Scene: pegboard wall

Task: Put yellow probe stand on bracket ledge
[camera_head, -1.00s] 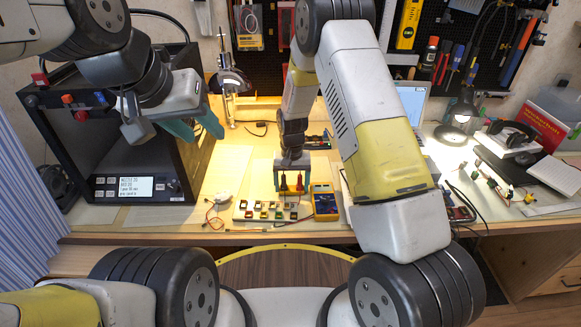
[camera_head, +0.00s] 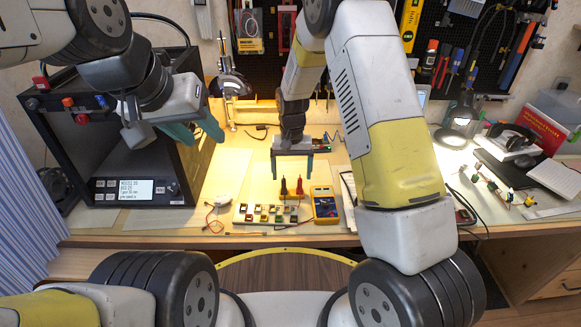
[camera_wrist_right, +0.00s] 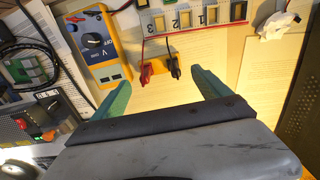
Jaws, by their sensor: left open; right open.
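The yellow probe stand (camera_head: 291,195) stands upright on the bench with a red and a black probe in it. In the right wrist view the stand (camera_wrist_right: 159,70) lies ahead, between the lines of the two fingers. My right gripper (camera_head: 291,176) is open and empty behind the stand, apart from it. In the right wrist view its teal fingers (camera_wrist_right: 160,79) are spread wide. My left gripper (camera_head: 205,138) is open and empty in front of the black box-shaped machine at left. I cannot tell for certain which surface is the bracket ledge.
A yellow multimeter (camera_head: 325,204) lies right of the stand, also seen in the wrist view (camera_wrist_right: 94,45). A white board of small switches (camera_head: 265,213) lies in front. The black machine (camera_head: 125,165) and a lit lamp (camera_head: 461,122) flank the bench. A pegboard with tools rises behind.

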